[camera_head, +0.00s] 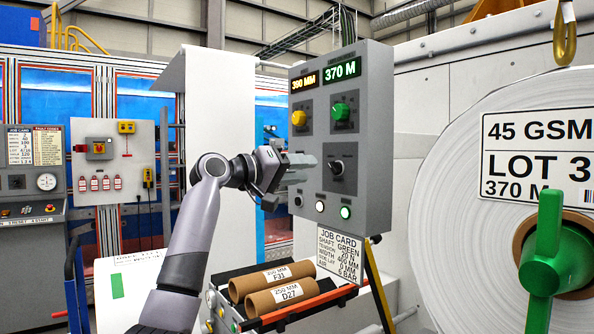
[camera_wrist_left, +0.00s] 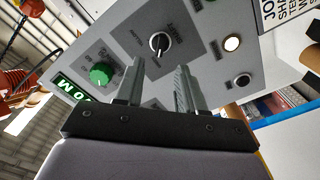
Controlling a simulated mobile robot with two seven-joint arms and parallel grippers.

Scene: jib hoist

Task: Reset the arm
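My left gripper (camera_head: 300,168) is raised in front of the grey control panel (camera_head: 385,130), its fingers pointing at the panel's lower half. In the left wrist view the two fingers (camera_wrist_left: 158,78) stand apart with nothing between them. A black knob (camera_head: 337,167) is just beyond the fingertips; it also shows in the left wrist view (camera_wrist_left: 160,43). I cannot tell from these views how large the gap to the panel is. A green knob (camera_head: 340,111) and a yellow knob (camera_head: 299,118) sit higher, under lit displays. My right gripper is not in view.
Several buttons, one a lit button (camera_head: 345,212), line the panel's bottom. A large paper roll (camera_head: 465,240) with a green handle (camera_head: 545,250) fills the right, under a hook (camera_head: 565,40).

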